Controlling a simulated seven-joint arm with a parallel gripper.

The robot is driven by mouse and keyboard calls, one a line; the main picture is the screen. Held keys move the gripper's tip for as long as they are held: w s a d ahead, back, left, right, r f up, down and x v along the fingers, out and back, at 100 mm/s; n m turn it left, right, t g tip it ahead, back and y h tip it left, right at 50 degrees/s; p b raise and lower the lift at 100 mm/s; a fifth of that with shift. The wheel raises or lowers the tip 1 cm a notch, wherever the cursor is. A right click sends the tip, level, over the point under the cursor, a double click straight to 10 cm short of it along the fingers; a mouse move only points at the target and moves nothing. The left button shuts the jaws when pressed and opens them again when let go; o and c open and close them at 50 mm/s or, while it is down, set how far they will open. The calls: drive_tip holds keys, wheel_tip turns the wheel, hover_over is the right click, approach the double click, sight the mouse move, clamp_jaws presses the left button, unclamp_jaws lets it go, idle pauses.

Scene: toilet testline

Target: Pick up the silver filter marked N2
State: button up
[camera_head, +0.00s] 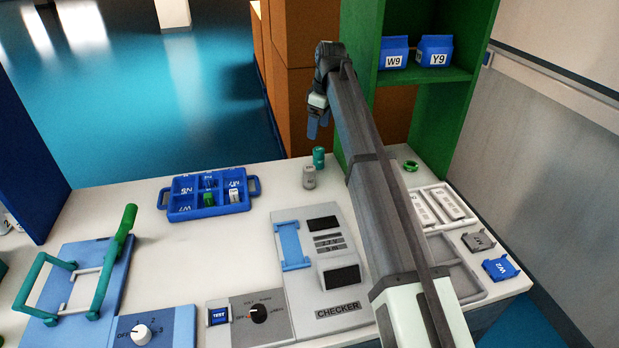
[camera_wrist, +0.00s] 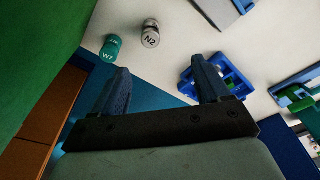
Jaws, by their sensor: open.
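The silver filter marked N2 (camera_head: 309,177) stands upright on the white table in the head view. It also shows in the wrist view (camera_wrist: 150,35), its N2 label readable, beyond my fingertips and between their lines. A teal filter marked W7 (camera_head: 319,157) stands close beside it and shows in the wrist view (camera_wrist: 111,48) to its left. My gripper (camera_head: 318,127) is raised behind the filters, near the table's far edge. In the wrist view its two fingers (camera_wrist: 161,80) are spread with nothing between them.
A blue crate (camera_head: 250,197) with green and silver filters stands left of N2. The grey checker (camera_head: 318,265) is in front. A green shelf (camera_head: 425,75) with blue boxes rises at the right. A green ring (camera_head: 411,166) lies near it. Table left of N2 is partly clear.

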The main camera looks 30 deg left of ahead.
drive_tip(key=n+h, duration=0.1)
drive_tip(key=h, duration=0.1)
hover_over(309, 167)
wheel_tip(309, 167, down, 8)
drive_tip(key=f, duration=0.8)
drive_tip(key=shift+w+d+f, duration=0.1)
drive_tip(key=shift+d, duration=0.2)
drive_tip(key=shift+s+a+f, duration=0.1)
drive_tip(key=shift+f, duration=1.25)
drive_tip(key=shift+s+a+f, duration=0.1)
drive_tip(key=shift+f, duration=1.2)
drive_tip(key=c, duration=1.2)
drive_tip(key=shift+o, duration=0.2)
